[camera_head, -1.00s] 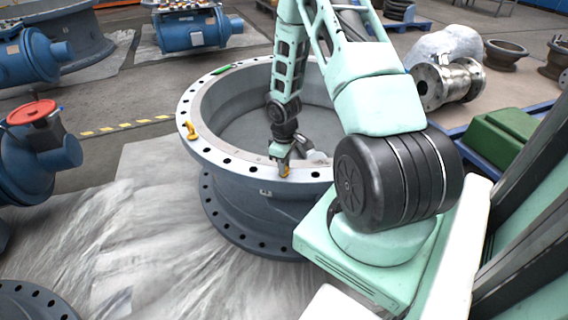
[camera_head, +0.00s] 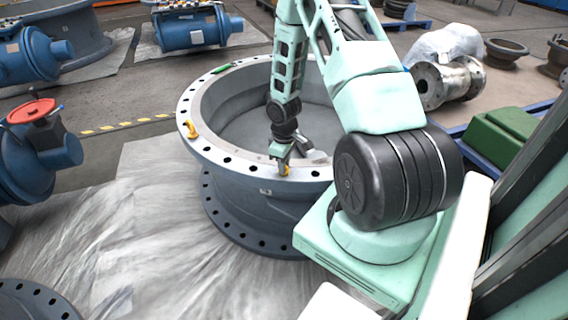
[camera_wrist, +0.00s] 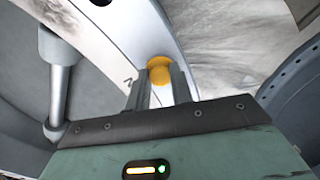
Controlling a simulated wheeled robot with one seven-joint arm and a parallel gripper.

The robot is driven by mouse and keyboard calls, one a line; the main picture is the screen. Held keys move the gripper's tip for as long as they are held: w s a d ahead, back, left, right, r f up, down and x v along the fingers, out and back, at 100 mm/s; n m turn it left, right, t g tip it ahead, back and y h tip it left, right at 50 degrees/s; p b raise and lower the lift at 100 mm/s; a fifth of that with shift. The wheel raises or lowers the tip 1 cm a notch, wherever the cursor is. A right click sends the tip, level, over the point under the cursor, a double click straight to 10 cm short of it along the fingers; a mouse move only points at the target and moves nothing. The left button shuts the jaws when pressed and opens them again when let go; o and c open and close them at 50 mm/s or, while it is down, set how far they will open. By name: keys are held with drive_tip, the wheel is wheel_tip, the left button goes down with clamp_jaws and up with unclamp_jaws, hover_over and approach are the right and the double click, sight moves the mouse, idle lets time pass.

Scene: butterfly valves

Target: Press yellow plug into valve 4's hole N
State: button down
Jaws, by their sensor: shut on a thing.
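The large grey valve body (camera_head: 262,205) stands on plastic sheeting, its round flange with a ring of holes facing up. My gripper (camera_head: 284,168) is at the near rim of this flange. It is shut on the yellow plug (camera_head: 285,170). In the wrist view my gripper's two fingers (camera_wrist: 159,85) hold the plug (camera_wrist: 160,68) against or just over the pale flange face (camera_wrist: 135,35). A dark mark, perhaps a letter, shows beside the left finger. The hole under the plug is hidden, so I cannot tell how deep the plug sits.
A yellow fitting (camera_head: 190,129) and a green item (camera_head: 221,69) lie on the flange's left and back rim. A blue valve with a red handwheel (camera_head: 32,111) stands at left. A green case (camera_head: 502,137) is on a blue pallet at right.

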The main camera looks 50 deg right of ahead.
drive_tip(key=shift+f, duration=0.25)
drive_tip(key=shift+f+b, duration=0.25)
drive_tip(key=shift+b, duration=0.05)
drive_tip(key=c, duration=0.7)
unclamp_jaws()
drive_tip(key=shift+o, duration=0.2)
wheel_tip(320, 180, up, 6)
drive_tip(key=p, duration=0.6)
